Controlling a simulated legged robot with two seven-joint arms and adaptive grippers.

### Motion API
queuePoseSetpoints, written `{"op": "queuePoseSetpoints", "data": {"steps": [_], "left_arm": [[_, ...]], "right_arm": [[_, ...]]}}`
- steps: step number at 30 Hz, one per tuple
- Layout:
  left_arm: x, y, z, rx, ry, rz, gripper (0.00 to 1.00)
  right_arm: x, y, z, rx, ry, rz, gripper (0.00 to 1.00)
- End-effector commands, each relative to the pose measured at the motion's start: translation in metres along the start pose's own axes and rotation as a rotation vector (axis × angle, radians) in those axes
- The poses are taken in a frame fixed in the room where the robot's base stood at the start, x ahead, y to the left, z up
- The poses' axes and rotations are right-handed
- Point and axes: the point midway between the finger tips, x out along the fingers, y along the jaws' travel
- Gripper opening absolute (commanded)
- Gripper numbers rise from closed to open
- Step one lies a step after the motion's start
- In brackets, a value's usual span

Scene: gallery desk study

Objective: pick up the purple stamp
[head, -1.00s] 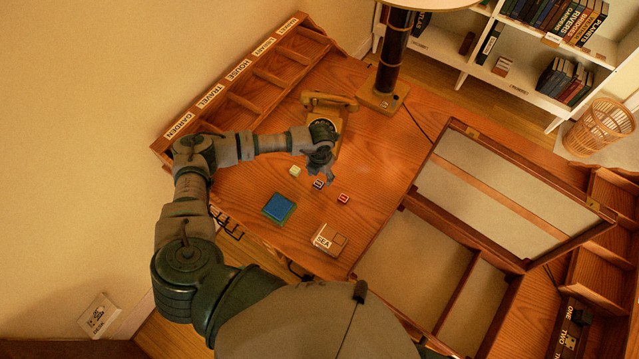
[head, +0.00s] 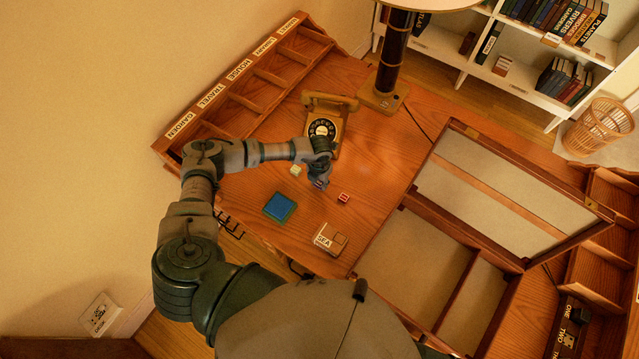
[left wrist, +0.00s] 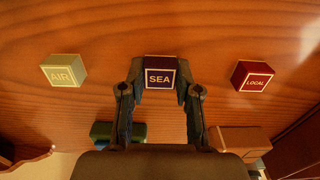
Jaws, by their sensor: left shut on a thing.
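The purple stamp (left wrist: 160,72), a dark block marked SEA, sits between the two fingers of my left gripper (left wrist: 160,90) in the left wrist view. The fingers are shut on its sides. In the head view my left gripper (head: 320,178) reaches down over the desk and hides most of the stamp. I cannot tell whether the stamp still touches the desk. My right gripper is not in view.
A pale AIR stamp (head: 295,170) and a red LOCAL stamp (head: 343,197) stand on either side. A blue pad (head: 279,207), a rotary telephone (head: 325,125), a white-labelled block (head: 330,239) and an open wooden case (head: 440,262) are nearby. Desk right of the red stamp is clear.

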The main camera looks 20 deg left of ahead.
Motion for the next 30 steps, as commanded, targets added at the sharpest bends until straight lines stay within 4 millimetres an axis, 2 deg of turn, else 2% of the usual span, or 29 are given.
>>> {"op": "queuePoseSetpoints", "data": {"steps": [8, 11, 21, 25, 30], "left_arm": [[-0.003, 0.000, 0.000, -0.001, -0.001, 0.000, 0.14], [-0.016, 0.001, 0.001, -0.001, -0.002, -0.001, 0.14], [-0.083, 0.001, 0.001, 0.000, -0.002, 0.000, 0.14], [-0.097, 0.000, 0.000, -0.001, -0.001, 0.000, 0.14], [-0.101, 0.000, 0.000, 0.000, 0.001, 0.000, 0.14]], "right_arm": [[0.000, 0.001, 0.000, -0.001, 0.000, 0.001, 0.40], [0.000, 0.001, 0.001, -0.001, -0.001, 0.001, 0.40], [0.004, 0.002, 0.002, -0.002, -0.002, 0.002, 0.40], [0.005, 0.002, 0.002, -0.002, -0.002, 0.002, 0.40], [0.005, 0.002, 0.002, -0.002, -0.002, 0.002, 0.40]]}}
